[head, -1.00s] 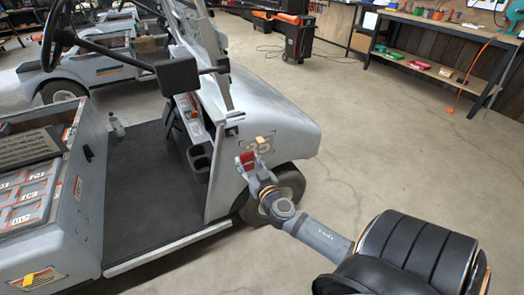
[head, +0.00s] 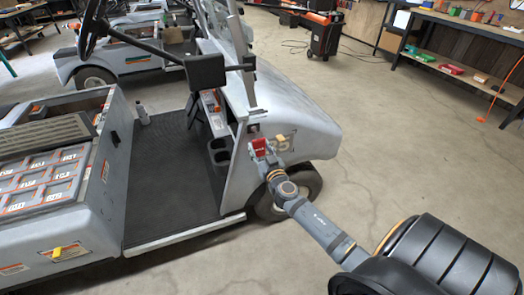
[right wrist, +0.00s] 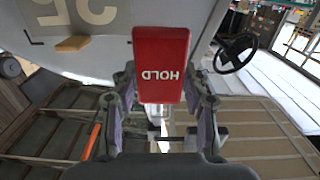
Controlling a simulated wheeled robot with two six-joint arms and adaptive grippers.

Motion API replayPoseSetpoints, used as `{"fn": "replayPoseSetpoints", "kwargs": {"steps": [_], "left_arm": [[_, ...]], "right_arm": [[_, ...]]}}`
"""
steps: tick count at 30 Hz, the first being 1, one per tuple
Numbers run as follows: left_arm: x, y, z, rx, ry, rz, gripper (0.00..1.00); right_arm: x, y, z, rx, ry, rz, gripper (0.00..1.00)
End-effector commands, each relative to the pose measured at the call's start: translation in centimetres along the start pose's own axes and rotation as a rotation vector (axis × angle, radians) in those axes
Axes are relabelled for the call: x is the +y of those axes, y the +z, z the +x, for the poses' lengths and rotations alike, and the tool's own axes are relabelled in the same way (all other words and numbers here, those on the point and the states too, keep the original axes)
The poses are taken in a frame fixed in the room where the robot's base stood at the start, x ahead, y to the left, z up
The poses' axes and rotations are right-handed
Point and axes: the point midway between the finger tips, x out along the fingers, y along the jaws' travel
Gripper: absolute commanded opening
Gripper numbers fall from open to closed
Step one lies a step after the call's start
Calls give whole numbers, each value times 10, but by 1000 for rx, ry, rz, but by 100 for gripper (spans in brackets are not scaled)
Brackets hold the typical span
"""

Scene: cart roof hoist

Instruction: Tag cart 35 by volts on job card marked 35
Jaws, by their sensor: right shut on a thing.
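The grey cart marked 35 (head: 300,118) stands at centre; its number on the front cowl is partly covered in the head view by my arm and a tan block. The number also shows upside down in the right wrist view. My right gripper (head: 268,160) is shut on a red tag (right wrist: 161,62) reading HOLD, held beside the cowl. The tan block (right wrist: 73,43) sits on the cowl near the number, apart from the tag in the wrist view. Batteries (head: 45,180) with small labels fill the open bay; the labels are too small to read. I cannot make out a job card marked 35.
A second cart (head: 125,62) is behind. A workbench (head: 460,50) with small items stands at the back right, near a wheeled tool cabinet (head: 319,34). The concrete floor right of the cart is clear.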

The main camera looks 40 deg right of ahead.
Motion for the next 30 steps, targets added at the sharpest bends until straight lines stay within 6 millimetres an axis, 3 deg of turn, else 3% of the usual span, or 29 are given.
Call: {"fn": "replayPoseSetpoints", "kwargs": {"steps": [8, 18, 30], "left_arm": [[-7, 14, 3, -14, -8, 5, 40], [-8, -8, 3, -5, -10, 5, 40], [-7, -10, 2, -7, -9, 5, 40]], "right_arm": [[0, 3, 19, 1, 0, 3, 7], [0, 6, 28, 0, 0, 1, 7], [0, 5, 29, 0, 0, 1, 7]]}}
